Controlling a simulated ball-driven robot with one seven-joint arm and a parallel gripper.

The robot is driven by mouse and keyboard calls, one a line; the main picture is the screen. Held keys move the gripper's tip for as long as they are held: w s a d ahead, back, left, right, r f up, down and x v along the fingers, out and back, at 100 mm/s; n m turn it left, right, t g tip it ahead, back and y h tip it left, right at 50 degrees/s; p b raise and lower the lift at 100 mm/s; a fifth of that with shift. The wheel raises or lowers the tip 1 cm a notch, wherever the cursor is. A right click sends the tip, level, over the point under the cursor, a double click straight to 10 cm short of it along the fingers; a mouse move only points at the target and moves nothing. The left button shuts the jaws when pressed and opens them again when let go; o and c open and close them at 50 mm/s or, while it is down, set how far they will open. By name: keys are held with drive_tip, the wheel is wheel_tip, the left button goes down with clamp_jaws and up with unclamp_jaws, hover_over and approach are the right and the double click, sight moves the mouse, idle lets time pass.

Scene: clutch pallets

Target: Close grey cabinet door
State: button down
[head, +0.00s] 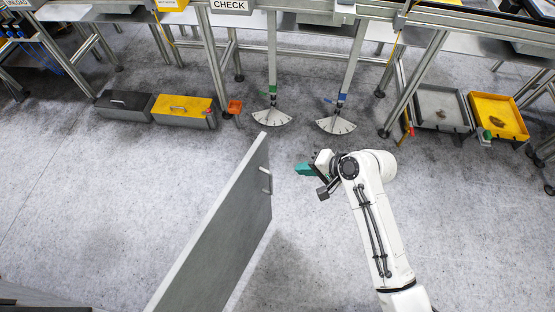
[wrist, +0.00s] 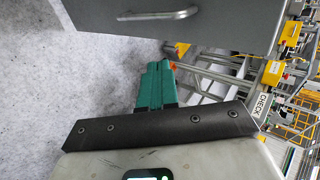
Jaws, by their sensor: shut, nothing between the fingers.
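My gripper (head: 302,170) is to the right of the door's far end, apart from the handle in the head view. Its teal fingers (wrist: 157,84) are together and empty, pointing toward the door. The cabinet body is not clearly visible.
A metal workbench with a CHECK sign (head: 230,5) runs along the back. Under it are a grey box (head: 123,104), a yellow-lidded box (head: 184,110), a grey tray (head: 441,108) and a yellow tray (head: 498,117). The speckled floor around the door is clear.

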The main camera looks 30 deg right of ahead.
sight(267, 164)
drive_tip(key=shift+w+a+f, duration=0.8)
drive_tip(key=shift+w+a, duration=0.1)
drive_tip(key=shift+w, duration=0.35)
drive_tip(key=shift+w+a+f, duration=0.8)
drive_tip(key=shift+w+a, duration=0.05)
drive_tip(key=shift+w, duration=0.4)
drive_tip(key=shift+w+a+f, duration=0.8)
drive_tip(key=shift+w+a, duration=0.1)
drive_tip(key=shift+w, duration=0.35)
drive_tip(key=shift+w, duration=0.1)
